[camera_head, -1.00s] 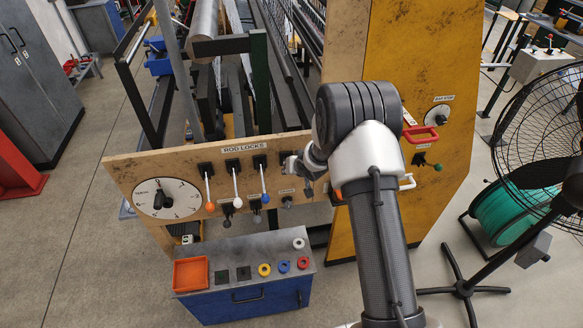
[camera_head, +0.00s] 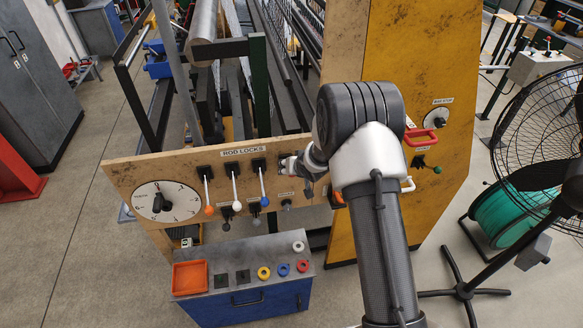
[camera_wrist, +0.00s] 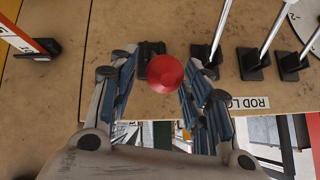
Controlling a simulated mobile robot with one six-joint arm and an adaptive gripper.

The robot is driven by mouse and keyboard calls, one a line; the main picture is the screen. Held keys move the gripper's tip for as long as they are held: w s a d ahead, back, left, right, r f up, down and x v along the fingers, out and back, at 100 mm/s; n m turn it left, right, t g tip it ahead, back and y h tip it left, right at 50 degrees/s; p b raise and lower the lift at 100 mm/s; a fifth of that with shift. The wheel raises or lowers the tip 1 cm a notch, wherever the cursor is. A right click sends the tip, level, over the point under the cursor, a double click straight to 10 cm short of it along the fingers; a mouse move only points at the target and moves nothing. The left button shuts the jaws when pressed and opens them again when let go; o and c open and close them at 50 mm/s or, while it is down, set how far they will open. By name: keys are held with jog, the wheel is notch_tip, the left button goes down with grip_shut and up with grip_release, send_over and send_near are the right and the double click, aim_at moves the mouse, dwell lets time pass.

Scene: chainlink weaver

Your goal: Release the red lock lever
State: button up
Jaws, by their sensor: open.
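The red lock lever's round knob (camera_wrist: 165,73) faces the camera in the wrist view, in front of its black mount (camera_wrist: 151,50) on the wooden panel. My gripper (camera_wrist: 161,66) is open, with one finger on each side of the knob. A gap shows on the left; contact on the right cannot be told. In the head view my gripper (camera_head: 290,165) is at the right end of the ROD LOCKS row and hides the red lever. The levers with orange (camera_head: 209,211), white (camera_head: 237,206) and blue (camera_head: 265,201) tips hang to its left.
Small knobs, including a grey one (camera_head: 287,205), sit below the levers. A dial (camera_head: 165,202) is at the panel's left. A red handle (camera_head: 420,136) is on the yellow cabinet (camera_head: 375,60). A blue bench (camera_head: 235,308) stands below. A fan (camera_head: 540,130) is at the right.

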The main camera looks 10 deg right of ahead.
jog(key=v, duration=1.1)
jog(key=shift+s+d+r, duration=0.15)
jog(key=shift+s+d, duration=0.05)
jog(key=shift+s, duration=0.05)
jog(key=s+d+r+g+h+b, duration=0.1)
jog(key=s+h+b, duration=0.1)
jog(key=s+b, duration=0.55)
jog(key=s+d+r+h+b, duration=0.1)
jog(key=s+d+r+b, duration=0.1)
jog(key=s+b, duration=0.6)
jog(key=s+a+f+g+b, duration=0.1)
jog(key=s+f+b, duration=0.1)
jog(key=s, duration=0.5)
jog(key=s+a+f+n+g+y+b, duration=0.1)
jog(key=s+a+f+b, duration=0.1)
jog(key=s, duration=0.5)
jog(key=s+a+f+b, duration=0.1)
jog(key=s+f+b, duration=0.3)
jog(key=s, duration=0.3)
jog(key=shift+s+a+g+y+b, duration=0.3)
jog(key=shift+a+g+b, duration=0.1)
jog(key=shift+b, duration=0.3)
